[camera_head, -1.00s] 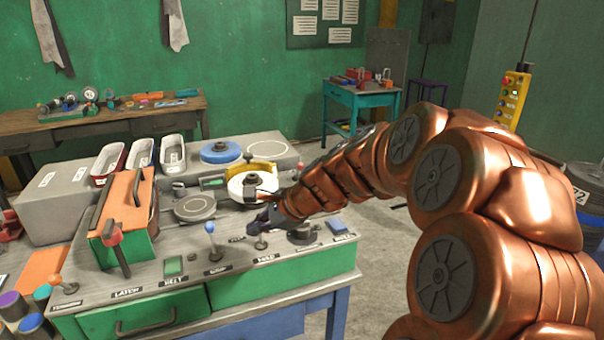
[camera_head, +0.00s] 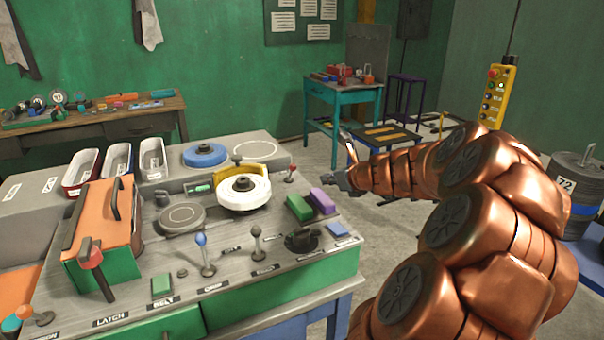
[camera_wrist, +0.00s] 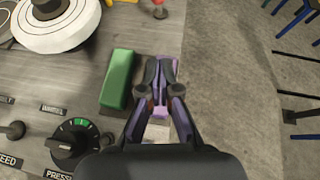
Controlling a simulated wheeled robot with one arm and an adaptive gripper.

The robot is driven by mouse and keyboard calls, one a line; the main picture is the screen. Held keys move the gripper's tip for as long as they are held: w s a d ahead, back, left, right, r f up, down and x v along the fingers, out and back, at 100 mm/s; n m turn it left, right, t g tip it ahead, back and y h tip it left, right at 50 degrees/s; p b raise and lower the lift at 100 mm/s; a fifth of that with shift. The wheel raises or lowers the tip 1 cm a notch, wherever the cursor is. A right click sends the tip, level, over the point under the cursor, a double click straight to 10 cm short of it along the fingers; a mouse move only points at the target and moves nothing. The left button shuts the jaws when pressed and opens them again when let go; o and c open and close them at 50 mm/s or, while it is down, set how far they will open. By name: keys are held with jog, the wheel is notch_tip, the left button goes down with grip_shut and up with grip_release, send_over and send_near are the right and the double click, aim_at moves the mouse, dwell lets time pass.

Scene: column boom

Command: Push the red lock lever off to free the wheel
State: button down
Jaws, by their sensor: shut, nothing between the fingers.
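The white wheel (camera_head: 258,198) sits on the bench inside a yellow guard, with a dark hub on top. It also shows at the upper left of the wrist view (camera_wrist: 55,38). A small red-topped lever (camera_head: 291,171) stands just right of the wheel. Its red knob (camera_wrist: 159,12) is at the top edge of the wrist view, beyond my fingertips and apart from them. My gripper (camera_head: 327,178) is shut and empty, right of the red lever. In the wrist view my gripper (camera_wrist: 160,78) appears over the purple block.
A green block (camera_head: 299,207) and a purple block (camera_head: 322,203) lie side by side near the bench's right edge. A black dial (camera_head: 302,241) and grey lever (camera_head: 257,240) stand in front. A larger red-handled lever (camera_head: 92,254) is at left. Open floor lies right.

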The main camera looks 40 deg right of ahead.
jog(key=p, duration=0.1)
send_near(292, 172)
jog(key=f, duration=0.4)
jog(key=shift+w+d, duration=0.2)
jog(key=shift+w, duration=0.05)
jog(key=shift+w+d+r+p, duration=0.15)
jog(key=shift+w+r+p, duration=0.1)
jog(key=shift+w, duration=0.25)
jog(key=shift+w+d+r+p, duration=0.1)
jog(key=shift+w+r+p, duration=0.15)
jog(key=shift+w, duration=0.3)
jog(key=shift+w+r, duration=0.1)
jog(key=shift+w, duration=0.55)
jog(key=shift+r+p, duration=0.2)
jog(key=shift+p, duration=0.1)
